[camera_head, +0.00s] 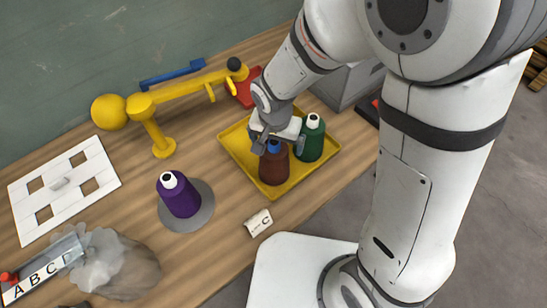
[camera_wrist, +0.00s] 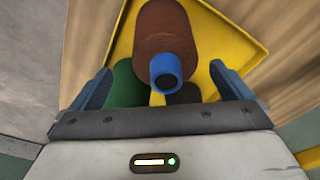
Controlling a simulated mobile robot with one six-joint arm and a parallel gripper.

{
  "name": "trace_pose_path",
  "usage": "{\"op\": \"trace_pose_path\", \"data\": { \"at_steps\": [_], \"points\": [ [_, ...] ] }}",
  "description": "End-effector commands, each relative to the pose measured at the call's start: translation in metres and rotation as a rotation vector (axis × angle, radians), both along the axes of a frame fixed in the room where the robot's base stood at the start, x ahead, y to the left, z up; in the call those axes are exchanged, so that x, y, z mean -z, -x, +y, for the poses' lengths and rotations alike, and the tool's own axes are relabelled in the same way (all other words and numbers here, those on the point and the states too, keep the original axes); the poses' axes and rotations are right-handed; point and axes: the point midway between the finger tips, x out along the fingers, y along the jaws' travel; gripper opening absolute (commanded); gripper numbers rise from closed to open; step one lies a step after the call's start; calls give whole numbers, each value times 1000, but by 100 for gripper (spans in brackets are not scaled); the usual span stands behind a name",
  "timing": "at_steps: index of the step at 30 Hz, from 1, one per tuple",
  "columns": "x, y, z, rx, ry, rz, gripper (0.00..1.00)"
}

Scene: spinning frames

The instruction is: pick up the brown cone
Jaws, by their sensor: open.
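The brown cone (camera_head: 273,170) with a blue top stands in a yellow tray (camera_head: 230,147) on the wooden table. In the wrist view the brown cone (camera_wrist: 164,30) shows its blue tip (camera_wrist: 166,72) pointing toward the camera, between the fingers. My gripper (camera_head: 272,142) is open and right at the cone's top in the head view. In the wrist view my gripper's two blue fingers (camera_wrist: 160,88) are spread on either side of it. I cannot tell whether they touch it. A green cone (camera_head: 310,140) stands beside the brown one in the tray.
A purple cone (camera_head: 179,196) stands on a round grey disc (camera_head: 205,215) to the left. A yellow lever arm (camera_head: 185,92) rises behind the tray. A white card marked C (camera_head: 259,222) lies in front. A white frame with square holes (camera_head: 90,178) lies far left.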

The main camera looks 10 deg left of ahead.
Motion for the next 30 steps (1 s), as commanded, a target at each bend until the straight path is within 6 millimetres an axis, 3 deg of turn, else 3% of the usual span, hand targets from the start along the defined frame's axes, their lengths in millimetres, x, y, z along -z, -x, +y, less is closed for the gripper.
{"op": "trace_pose_path", "data": {
  "at_steps": [10, 20, 30],
  "points": [
    [40, -2, 7, -8, 3, 2, 99],
    [44, -2, 7, -9, 0, 1, 98],
    [44, -2, 7, -10, 0, 1, 71]
  ]
}}
